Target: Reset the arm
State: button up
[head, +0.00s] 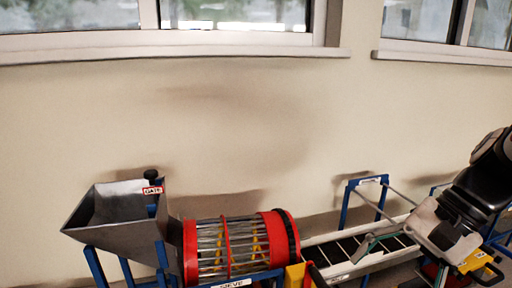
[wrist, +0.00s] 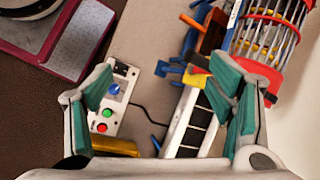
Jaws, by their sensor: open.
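My gripper (wrist: 160,88) is open in the wrist view, its two teal-padded fingers wide apart at left and right. Nothing is held between them. Below and between the fingers are a white control box (wrist: 118,88) with a blue knob, a green button and a red button, and part of a ladder-like conveyor (wrist: 181,122). In the head view, my arm reaches in from the right edge, and my gripper (head: 408,258) hangs over the right part of the conveyor (head: 338,268). The gripper hides part of what is behind it.
A red-ringed sieve drum (head: 226,248) with yellow pieces inside stands left of the conveyor. A grey metal hopper (head: 112,222) labelled GATE is further left. A blue frame (head: 346,203) rises by the conveyor. A maroon-edged device (wrist: 82,45) lies upper left in the wrist view.

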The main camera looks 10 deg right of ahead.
jog(key=s+a+r+n+t+h, duration=0.3)
jog(key=s+a+r+n+h, duration=0.1)
jog(key=n, duration=0.7)
jog(key=shift+s+a+t+h, duration=0.3)
jog(key=shift+a+h, duration=0.6)
jog(key=shift+h, duration=0.2)
